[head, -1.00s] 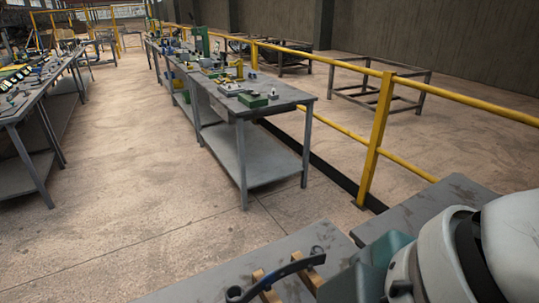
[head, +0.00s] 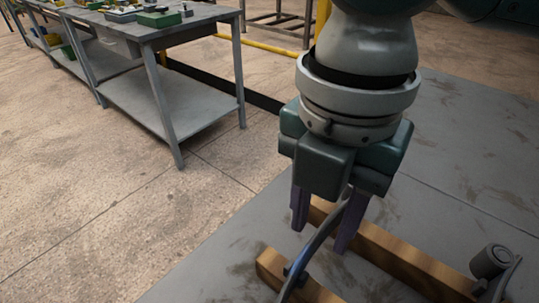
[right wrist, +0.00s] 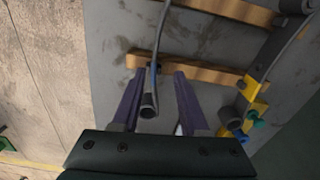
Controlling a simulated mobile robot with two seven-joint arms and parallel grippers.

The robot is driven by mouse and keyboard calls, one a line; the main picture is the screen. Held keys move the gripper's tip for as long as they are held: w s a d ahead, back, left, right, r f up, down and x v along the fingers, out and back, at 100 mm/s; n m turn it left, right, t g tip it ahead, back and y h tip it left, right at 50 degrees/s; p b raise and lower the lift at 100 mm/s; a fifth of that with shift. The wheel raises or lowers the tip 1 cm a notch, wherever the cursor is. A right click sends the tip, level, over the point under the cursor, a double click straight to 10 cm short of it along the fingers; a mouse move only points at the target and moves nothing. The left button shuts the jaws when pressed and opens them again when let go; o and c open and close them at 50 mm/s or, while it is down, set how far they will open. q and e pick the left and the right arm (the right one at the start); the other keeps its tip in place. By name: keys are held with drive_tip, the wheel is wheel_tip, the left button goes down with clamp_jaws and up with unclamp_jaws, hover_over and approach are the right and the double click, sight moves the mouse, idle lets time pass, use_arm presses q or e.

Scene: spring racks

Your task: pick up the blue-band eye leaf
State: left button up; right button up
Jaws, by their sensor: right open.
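The blue-band eye leaf (head: 322,234) is a dark curved strip lying across wooden battens on the grey bench. A bluish patch shows on it in the head view. In the right wrist view the leaf (right wrist: 162,30) runs down to a rolled eye end between my fingers, with a small blue mark near the batten. My right gripper (head: 324,238) points down over the bench, its purple fingers open on either side of the leaf; they also show in the right wrist view (right wrist: 157,92). I cannot tell whether either finger touches it. My left gripper is not in view.
Two wooden battens (head: 410,262) lie on the bench (head: 455,130). A second leaf with a rolled eye (head: 490,262) lies to the right. The right wrist view shows a yellow part (right wrist: 256,98) with blue and green pieces nearby. Another worktable (head: 165,85) stands across the floor.

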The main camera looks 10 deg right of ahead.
sight(308, 247)
drive_tip(key=f, duration=0.4)
drive_tip(key=f+b, duration=0.1)
drive_tip(key=f, duration=0.1)
drive_tip(key=shift+w+a+f, duration=0.2)
drive_tip(key=shift+w+a, duration=0.05)
drive_tip(key=shift+w, duration=0.05)
clamp_jaws()
drive_tip(key=shift+r, duration=0.1)
idle(1.0)
